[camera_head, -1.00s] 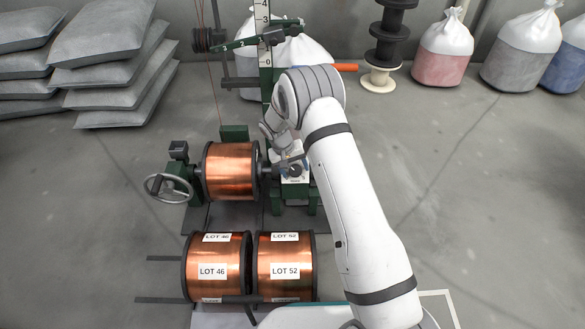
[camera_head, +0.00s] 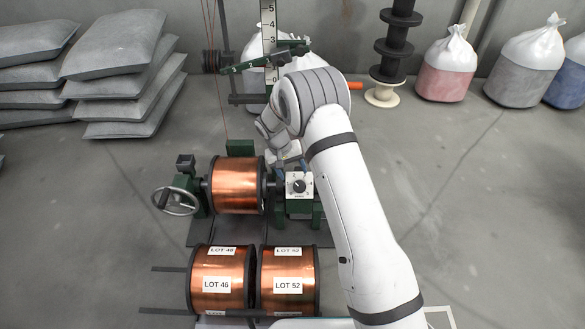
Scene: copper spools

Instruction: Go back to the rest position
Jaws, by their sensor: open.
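My white arm reaches up from the lower right, and my gripper (camera_head: 284,160) shows only in part beside the winding machine. The wrist hides much of it. It is open and holds nothing that I can see. It is above and behind the white control box with a black knob (camera_head: 299,186). A copper spool (camera_head: 237,186) is mounted on the machine, left of the gripper. The green machine has a handwheel (camera_head: 176,201) on its left.
Two copper spools, LOT 46 (camera_head: 222,268) and LOT 52 (camera_head: 287,267), stand side by side in front. Grey sacks (camera_head: 125,85) are stacked at the back left. Black spools (camera_head: 393,48) and tied bags (camera_head: 446,70) stand at the back. The floor on the right is clear.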

